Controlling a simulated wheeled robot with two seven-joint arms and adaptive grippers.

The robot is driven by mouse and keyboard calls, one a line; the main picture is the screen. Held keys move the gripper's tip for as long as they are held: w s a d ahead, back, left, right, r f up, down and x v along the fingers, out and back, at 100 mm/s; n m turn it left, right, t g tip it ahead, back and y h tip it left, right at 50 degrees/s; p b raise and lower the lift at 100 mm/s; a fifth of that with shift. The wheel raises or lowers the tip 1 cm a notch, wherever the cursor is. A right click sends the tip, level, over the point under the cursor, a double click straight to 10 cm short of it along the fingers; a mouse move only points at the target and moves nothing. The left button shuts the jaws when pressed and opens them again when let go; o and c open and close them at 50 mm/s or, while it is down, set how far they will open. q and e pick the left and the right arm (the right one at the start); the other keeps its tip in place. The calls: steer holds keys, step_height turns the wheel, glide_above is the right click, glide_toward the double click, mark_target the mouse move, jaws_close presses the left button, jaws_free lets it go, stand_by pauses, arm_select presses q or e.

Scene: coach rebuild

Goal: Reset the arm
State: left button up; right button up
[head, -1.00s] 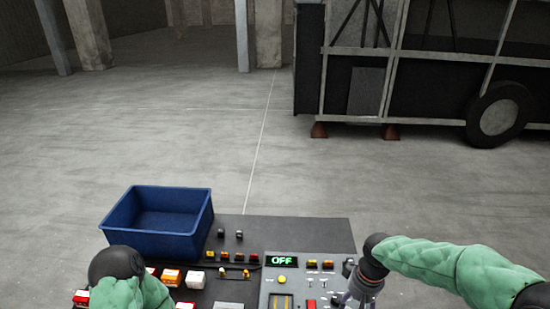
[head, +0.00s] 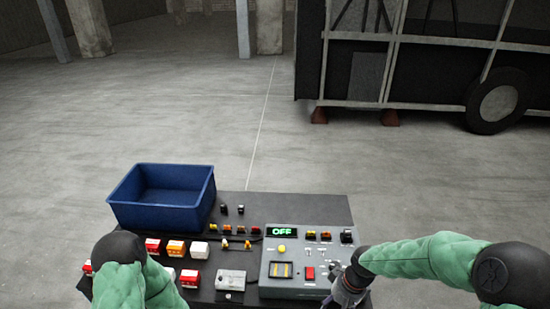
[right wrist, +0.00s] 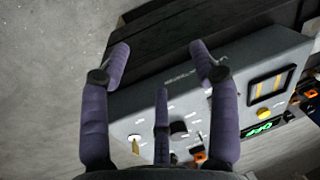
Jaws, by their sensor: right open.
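My right arm, in a green padded sleeve, comes in from the right in the head view. My right gripper (head: 347,288) is at the right edge of the grey control box (head: 292,263), partly hidden by its own wrist. In the right wrist view its purple fingers (right wrist: 160,62) are spread with nothing between them, over the edge of the grey box (right wrist: 238,72). The box has a green OFF display (head: 282,232), a yellow button (head: 282,249), a red switch (head: 309,273) and small toggles. My left arm shows at lower left, but its gripper is out of view.
A blue bin (head: 160,221) stands at the back left of the dark table (head: 300,204). Several red, orange and white blocks (head: 176,248) and small switches lie left of the box. A coach frame (head: 420,75) stands far behind. The concrete floor between is clear.

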steer(key=s+a+f+m+b, duration=0.1)
steer(key=s+f, duration=0.3)
steer(key=f, duration=0.4)
steer(key=s+a+f+m+y+b, duration=0.1)
steer(key=s+a+f+b, duration=0.2)
steer(key=f, duration=0.6)
steer(key=s+a+f+m+b, duration=0.2)
steer(key=s+a+f, duration=0.2)
steer(key=f, duration=0.5)
steer(key=shift+s+t+y+b, duration=0.3)
steer(key=shift+s+y+b, duration=0.1)
steer(key=shift+s, duration=0.85)
